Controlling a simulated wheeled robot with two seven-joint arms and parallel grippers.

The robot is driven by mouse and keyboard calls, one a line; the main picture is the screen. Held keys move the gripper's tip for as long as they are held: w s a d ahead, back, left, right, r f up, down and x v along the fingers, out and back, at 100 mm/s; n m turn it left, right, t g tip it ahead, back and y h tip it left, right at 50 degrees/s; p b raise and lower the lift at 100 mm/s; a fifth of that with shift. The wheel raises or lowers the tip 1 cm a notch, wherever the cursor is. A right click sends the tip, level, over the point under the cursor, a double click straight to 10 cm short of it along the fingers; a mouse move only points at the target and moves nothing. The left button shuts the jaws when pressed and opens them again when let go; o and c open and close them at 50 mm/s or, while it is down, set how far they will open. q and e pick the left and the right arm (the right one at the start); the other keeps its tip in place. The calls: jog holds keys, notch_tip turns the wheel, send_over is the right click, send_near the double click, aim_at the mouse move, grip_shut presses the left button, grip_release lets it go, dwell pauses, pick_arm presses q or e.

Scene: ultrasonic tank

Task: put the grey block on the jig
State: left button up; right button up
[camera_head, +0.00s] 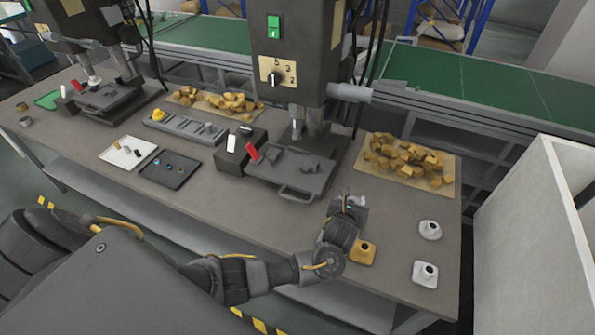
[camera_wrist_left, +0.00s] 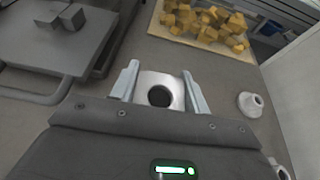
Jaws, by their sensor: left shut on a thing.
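My left gripper (camera_head: 350,203) is low over the table's front right part, right of the tray-like plate with a handle (camera_head: 295,180) under the middle press. In the left wrist view its two pale fingers (camera_wrist_left: 161,88) are shut on a light grey block (camera_wrist_left: 172,83) with a round dark hole in its top. In the head view the held block is mostly hidden by the gripper. Two small dark grey blocks, the jig (camera_wrist_left: 65,17), are fixed on the plate, ahead and left of the gripper in the wrist view. My right gripper is not in view.
A yellow block (camera_head: 362,253) sits beside my left wrist. Two white pieces with holes (camera_head: 430,230) (camera_head: 425,273) stand at the right. A mat of yellow chunks (camera_head: 410,165) lies behind. The press head (camera_head: 300,60) overhangs the plate. A white wall (camera_head: 530,230) is at the right.

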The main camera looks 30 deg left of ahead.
pick_arm(q)
jog(key=shift+m+h, duration=0.4)
jog(key=w+a+r+b, duration=0.1)
jog(key=a+b, duration=0.1)
jog(key=a, duration=0.3)
jog(key=w+a+r+b, duration=0.2)
jog(key=a, duration=0.4)
jog(key=w+a+r+b, duration=0.1)
jog(key=w+a+b, duration=0.1)
jog(key=a, duration=0.3)
jog(key=shift+w+a+r+b, duration=0.1)
jog(key=shift+a+r+b, duration=0.1)
jog(key=shift+b, duration=0.15)
jog(key=s+a+r+b, duration=0.3)
jog(key=s+r, duration=0.3)
jog(key=s, duration=0.1)
jog(key=shift+s+a+r, duration=0.25)
jog(key=shift+a, duration=0.15)
jog(key=shift+a, duration=0.1)
